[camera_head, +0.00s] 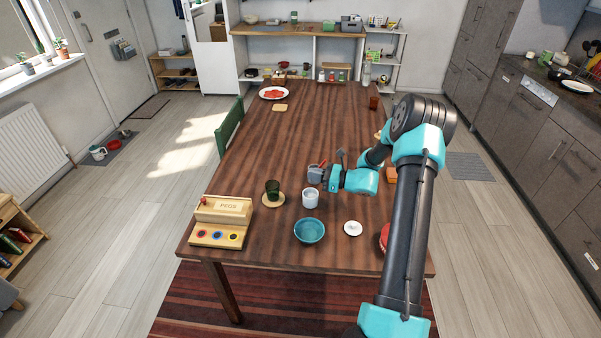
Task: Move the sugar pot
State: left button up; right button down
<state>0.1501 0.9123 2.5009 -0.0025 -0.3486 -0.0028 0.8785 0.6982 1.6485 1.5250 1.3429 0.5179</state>
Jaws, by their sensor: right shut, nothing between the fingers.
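A small white pot (310,198), which looks like the sugar pot, stands upright on the wooden table near the front. A round white lid-like piece with a knob (353,228) lies apart from it, to its lower right. My right gripper (314,173) is shut and empty. It shows just behind the white pot in the picture, with its arm coming in from the right. I cannot tell its exact height or whether it touches the pot. My left gripper is not in view.
A teal bowl (309,231) stands in front of the pot. A dark green cup (272,189) on a round coaster and a wooden box marked PEGS (221,220) are to the left. A red item (384,238) is partly hidden by my right arm. The table's middle (290,130) is clear.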

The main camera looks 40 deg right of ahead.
jog(key=v, duration=0.6)
jog(key=f, duration=1)
jog(key=shift+w+a+f, duration=0.1)
jog(key=shift+w+a, duration=0.05)
jog(key=shift+w, duration=0.15)
jog(key=shift+w+a, duration=0.25)
jog(key=shift+w, duration=0.1)
